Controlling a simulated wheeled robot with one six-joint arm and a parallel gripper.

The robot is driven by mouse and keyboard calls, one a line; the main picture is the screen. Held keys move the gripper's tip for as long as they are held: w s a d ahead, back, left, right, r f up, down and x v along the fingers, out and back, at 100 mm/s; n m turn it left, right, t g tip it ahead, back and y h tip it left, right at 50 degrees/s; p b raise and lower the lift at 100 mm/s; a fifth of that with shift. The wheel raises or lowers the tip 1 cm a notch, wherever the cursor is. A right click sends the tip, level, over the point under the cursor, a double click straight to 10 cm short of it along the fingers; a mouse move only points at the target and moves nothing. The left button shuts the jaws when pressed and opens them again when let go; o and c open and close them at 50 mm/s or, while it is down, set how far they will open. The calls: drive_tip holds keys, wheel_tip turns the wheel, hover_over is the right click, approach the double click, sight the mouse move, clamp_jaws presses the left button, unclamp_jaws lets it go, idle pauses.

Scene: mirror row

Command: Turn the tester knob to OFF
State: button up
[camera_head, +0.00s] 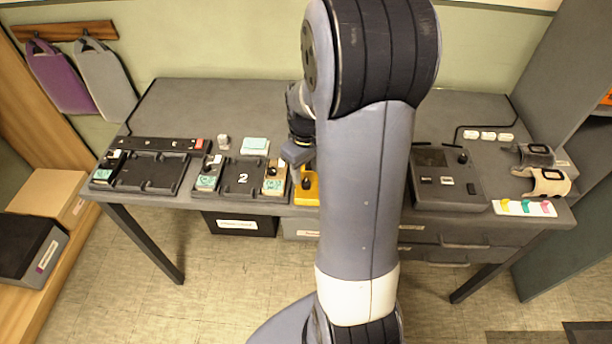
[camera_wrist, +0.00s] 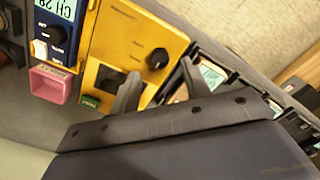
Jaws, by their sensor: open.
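A yellow box, apparently the tester (camera_wrist: 125,38), fills the middle of the wrist view. My gripper (camera_wrist: 159,70) is open and empty. Its two fingers appear on either side of the knob in the picture; whether they are level with it or touch it I cannot tell. In the head view the yellow box (camera_head: 311,194) shows only partly, beside my arm.
Black trays (camera_head: 150,187) with small devices stand left on the table. A dark console (camera_head: 440,198) with a black knob stands right. The table's back left is clear.

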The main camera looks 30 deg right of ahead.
sight(306, 182)
wheel_tip(306, 182, up, 7)
idle(0.3)
wheel_tip(306, 182, down, 11)
drive_tip(key=shift+r, duration=0.1)
idle(0.5)
idle(0.5)
